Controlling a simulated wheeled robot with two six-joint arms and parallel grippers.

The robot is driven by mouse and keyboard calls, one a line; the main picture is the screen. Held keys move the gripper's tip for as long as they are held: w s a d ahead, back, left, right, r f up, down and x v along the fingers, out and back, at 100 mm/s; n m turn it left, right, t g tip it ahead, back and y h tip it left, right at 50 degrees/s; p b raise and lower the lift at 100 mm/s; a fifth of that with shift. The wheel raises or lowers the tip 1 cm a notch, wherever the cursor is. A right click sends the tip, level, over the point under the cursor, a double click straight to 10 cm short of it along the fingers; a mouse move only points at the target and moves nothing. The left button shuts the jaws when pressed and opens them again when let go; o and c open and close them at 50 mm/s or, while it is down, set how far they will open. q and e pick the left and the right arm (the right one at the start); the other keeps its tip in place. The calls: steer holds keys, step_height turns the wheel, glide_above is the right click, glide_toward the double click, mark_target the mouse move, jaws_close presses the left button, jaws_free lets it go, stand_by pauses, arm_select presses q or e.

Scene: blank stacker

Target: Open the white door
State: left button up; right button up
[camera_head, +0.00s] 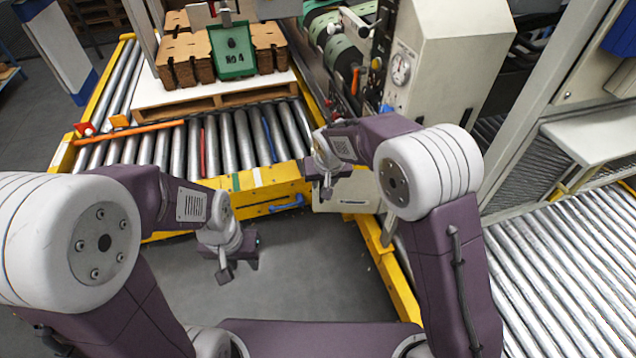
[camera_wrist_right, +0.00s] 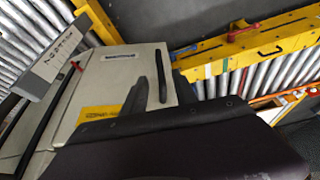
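The white door appears to be the cream panel with a small dark label (camera_wrist_right: 105,75) in the right wrist view. A dark slanted bar, perhaps its handle, shows on it near the fingers. In the head view part of the white panel (camera_head: 350,203) shows low below the machine, mostly hidden by my right arm. The panel looks closed. My right gripper (camera_head: 325,188) is in front of it, with its fingers apart and nothing seen between them; contact cannot be told. My left gripper (camera_head: 235,268) is open and empty above the grey floor.
A yellow-framed roller conveyor (camera_head: 255,182) stands ahead, carrying a pallet with brown blanks (camera_head: 185,60) and a green piece (camera_head: 232,50). A cream machine cabinet (camera_head: 450,50) is at right. More rollers (camera_head: 570,260) lie far right. The floor (camera_head: 290,275) between is clear.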

mark_target(321, 200)
steer(key=b+x, duration=0.3)
steer(key=x, duration=0.6)
steer(key=shift+f, duration=0.15)
steer(key=shift+c, duration=0.3)
jaws_close()
stand_by(0.7)
